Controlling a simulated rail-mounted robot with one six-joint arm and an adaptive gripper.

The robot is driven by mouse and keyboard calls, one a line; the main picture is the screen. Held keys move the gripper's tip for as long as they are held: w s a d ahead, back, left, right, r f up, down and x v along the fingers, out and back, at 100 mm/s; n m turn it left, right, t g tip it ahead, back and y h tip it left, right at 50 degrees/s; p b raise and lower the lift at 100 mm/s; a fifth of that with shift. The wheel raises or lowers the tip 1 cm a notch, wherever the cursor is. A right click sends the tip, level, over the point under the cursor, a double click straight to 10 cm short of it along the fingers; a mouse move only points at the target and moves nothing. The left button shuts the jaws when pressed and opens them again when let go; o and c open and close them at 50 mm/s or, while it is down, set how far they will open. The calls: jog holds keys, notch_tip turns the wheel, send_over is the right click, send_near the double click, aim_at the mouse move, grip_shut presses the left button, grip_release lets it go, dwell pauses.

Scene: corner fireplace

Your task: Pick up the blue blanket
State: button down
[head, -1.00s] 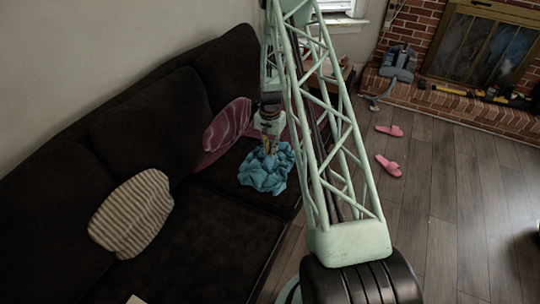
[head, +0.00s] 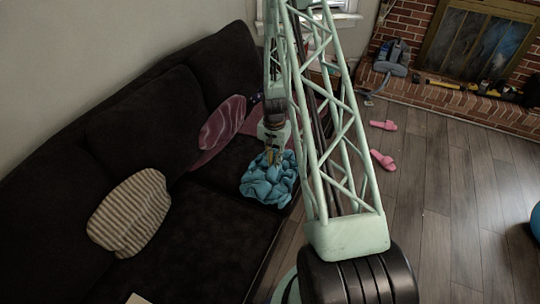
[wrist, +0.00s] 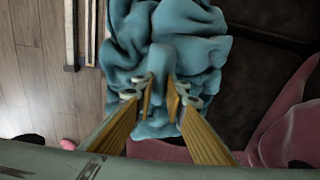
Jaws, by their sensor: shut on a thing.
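The blue blanket (head: 268,181) is a crumpled heap at the far seat end of the dark sofa (head: 212,235) in the head view. My gripper (head: 275,157) points down into its top. In the wrist view the blanket (wrist: 190,55) fills the upper middle. My gripper's yellowish fingers (wrist: 163,98) are shut on a raised fold of it, with cloth pinched between the tips. The underside of the blanket is hidden, so I cannot tell whether it is clear of the seat.
A striped pillow (head: 130,213) and a pink patterned pillow (head: 222,122) lie on the sofa. Pink slippers (head: 383,160) lie on the wood floor (head: 430,215). A brick fireplace (head: 425,90) with tools along its ledge stands at the back right.

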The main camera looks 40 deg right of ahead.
aim_at(277, 176)
jog(key=shift+s+a+r, duration=0.1)
jog(key=shift+s+a, duration=0.2)
jog(key=shift+s, duration=0.5)
jog(key=shift+s+a+r, duration=0.1)
jog(key=shift+s+a, duration=0.25)
jog(key=shift+s, duration=0.4)
jog(key=shift+s+a+r, duration=0.1)
jog(key=shift+s+a, duration=0.2)
jog(key=shift+s, duration=0.5)
